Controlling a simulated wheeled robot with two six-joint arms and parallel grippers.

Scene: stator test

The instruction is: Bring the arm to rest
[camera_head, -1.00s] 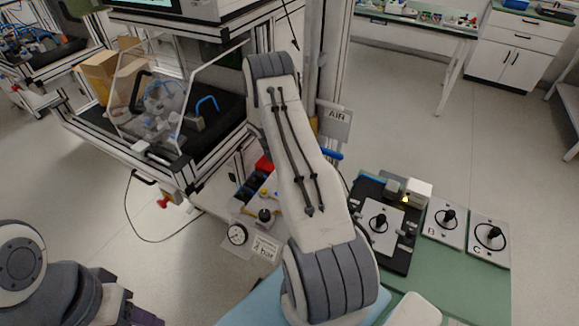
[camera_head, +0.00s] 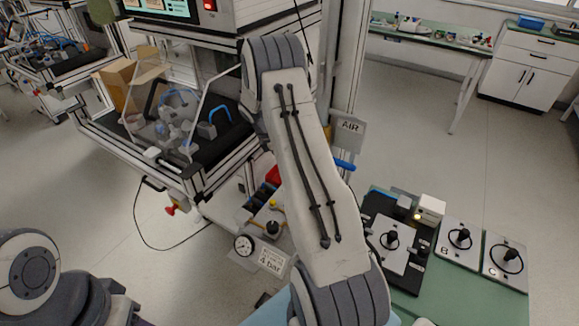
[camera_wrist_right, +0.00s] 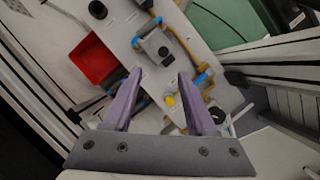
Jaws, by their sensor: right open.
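My right arm (camera_head: 315,170) crosses the middle of the head view, raised in front of the pneumatic panel and the workstation. Its gripper is hidden in that view. In the right wrist view my right gripper (camera_wrist_right: 159,75) has its two purple fingers well apart, with nothing between them. It points at a light panel (camera_wrist_right: 205,40) with a red bin (camera_wrist_right: 95,58), blue-ended fittings and a yellow button (camera_wrist_right: 169,101); contact does not show. My left arm's joint (camera_head: 30,272) is at the lower left of the head view; its gripper does not show.
The framed workstation (camera_head: 165,165) with a clear guard stands left of my right arm. A green bench (camera_head: 465,295) with plates B (camera_head: 459,243) and C (camera_head: 506,263) lies right.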

